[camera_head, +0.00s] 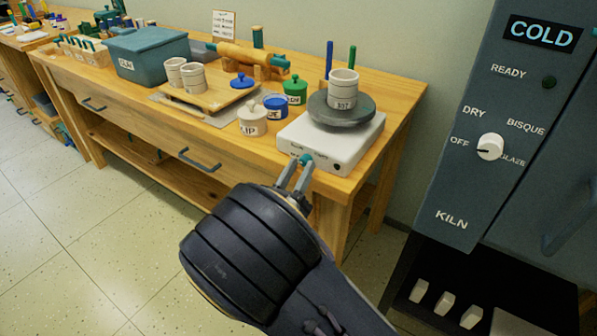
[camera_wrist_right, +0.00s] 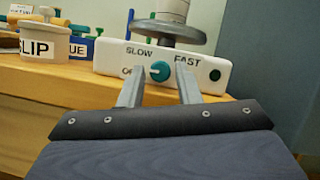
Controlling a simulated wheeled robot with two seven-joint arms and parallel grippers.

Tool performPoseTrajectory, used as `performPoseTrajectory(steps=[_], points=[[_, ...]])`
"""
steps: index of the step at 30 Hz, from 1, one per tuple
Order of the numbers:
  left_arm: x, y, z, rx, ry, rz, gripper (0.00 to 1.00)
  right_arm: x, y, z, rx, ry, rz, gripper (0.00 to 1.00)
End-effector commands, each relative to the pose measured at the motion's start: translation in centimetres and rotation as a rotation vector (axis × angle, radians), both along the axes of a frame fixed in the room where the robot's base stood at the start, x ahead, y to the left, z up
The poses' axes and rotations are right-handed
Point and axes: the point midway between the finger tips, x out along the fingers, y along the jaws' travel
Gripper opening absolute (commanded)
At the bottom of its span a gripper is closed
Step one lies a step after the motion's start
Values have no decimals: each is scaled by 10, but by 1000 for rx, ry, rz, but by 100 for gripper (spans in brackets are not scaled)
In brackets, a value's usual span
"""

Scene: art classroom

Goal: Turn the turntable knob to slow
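The turntable (camera_head: 344,150) is a white box on the wooden bench with a grey round wheel (camera_head: 341,109) on top. Its teal knob (camera_wrist_right: 159,70) is on the front face, with SLOW above left, FAST at right and an OFF label, partly hidden, at left. The knob also shows in the head view (camera_head: 304,159). I cannot clearly read its pointer. My right gripper (camera_wrist_right: 159,77) is open in front of the knob, one finger on each side, with gaps visible. It also shows in the head view (camera_head: 298,166). My left gripper is not in view.
A pot (camera_head: 343,91) stands on the wheel. The SLIP jar (camera_head: 252,120), a blue jar (camera_head: 276,107) and a green-lidded jar (camera_head: 295,91) stand left of the turntable. A kiln panel (camera_head: 474,130) with a white dial rises at right. The floor at left is clear.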

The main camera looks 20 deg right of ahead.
Motion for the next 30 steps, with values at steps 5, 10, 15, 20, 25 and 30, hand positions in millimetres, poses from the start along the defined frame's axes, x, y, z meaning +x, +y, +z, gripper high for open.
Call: performPoseTrajectory(steps=[5, 10, 15, 20, 25, 30], points=[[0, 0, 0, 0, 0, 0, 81, 1, -1, 1, 0, 0, 0, 30], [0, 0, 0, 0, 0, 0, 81, 1, -1, 1, 0, 0, 0, 18], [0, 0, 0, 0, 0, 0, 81, 1, -1, 1, 0, 0, 0, 0], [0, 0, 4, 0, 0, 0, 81, 2, 0, 2, 47, -61, -2, 0], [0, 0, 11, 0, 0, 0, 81, 3, 1, 2, 197, -252, -2, 0], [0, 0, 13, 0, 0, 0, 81, 4, 2, 1, 295, -378, -1, 0]])
